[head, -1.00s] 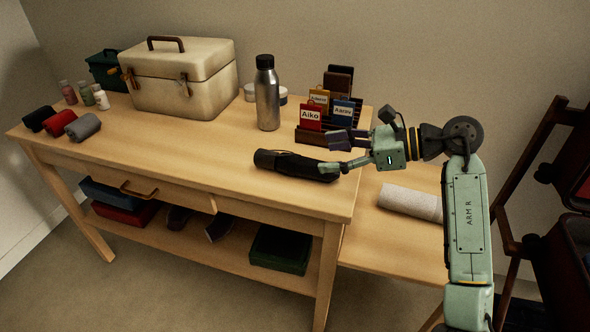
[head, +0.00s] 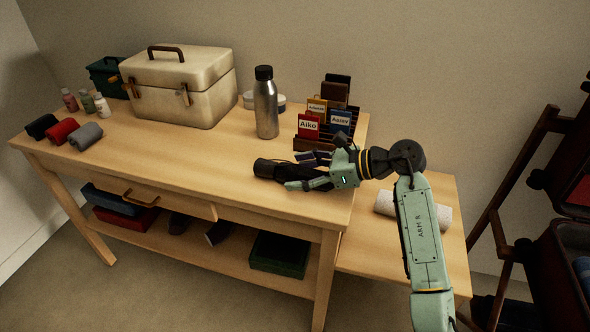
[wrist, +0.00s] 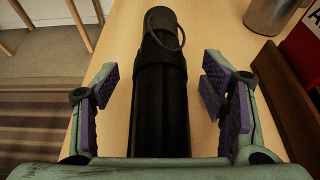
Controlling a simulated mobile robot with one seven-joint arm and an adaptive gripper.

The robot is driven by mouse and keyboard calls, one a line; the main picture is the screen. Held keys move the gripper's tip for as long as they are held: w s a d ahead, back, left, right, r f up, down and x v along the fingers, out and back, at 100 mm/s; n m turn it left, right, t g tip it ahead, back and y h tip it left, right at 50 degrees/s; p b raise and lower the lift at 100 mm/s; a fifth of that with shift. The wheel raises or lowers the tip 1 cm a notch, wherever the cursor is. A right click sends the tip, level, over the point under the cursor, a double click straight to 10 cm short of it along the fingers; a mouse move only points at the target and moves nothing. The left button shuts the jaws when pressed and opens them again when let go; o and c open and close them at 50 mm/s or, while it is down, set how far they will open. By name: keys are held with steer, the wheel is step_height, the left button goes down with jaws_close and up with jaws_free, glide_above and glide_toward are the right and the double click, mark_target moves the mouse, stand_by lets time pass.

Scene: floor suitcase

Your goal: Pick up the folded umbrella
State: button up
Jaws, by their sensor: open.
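The folded umbrella (head: 268,168) is black and lies on the wooden table near its right end. In the wrist view the umbrella (wrist: 160,85) runs lengthwise between my fingers, with its handle end and a thin loop (wrist: 178,35) pointing away. My gripper (head: 305,172) is at the umbrella's right part, one finger on each side. In the wrist view my gripper (wrist: 160,90) is open, with gaps showing between the purple pads and the umbrella. The umbrella's near end is hidden by my gripper.
A steel bottle (head: 266,105) and a rack of name-tagged cards (head: 325,125) stand behind the umbrella. A cream case (head: 180,85) and rolled cloths (head: 62,131) are farther left. A lower side table (head: 440,190) holds a pale roll (head: 384,203). The table front is clear.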

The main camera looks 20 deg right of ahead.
steer(key=shift+a, duration=0.1)
steer(key=shift+c, duration=0.3)
steer(key=c, duration=1.3)
steer(key=shift+c, duration=0.6)
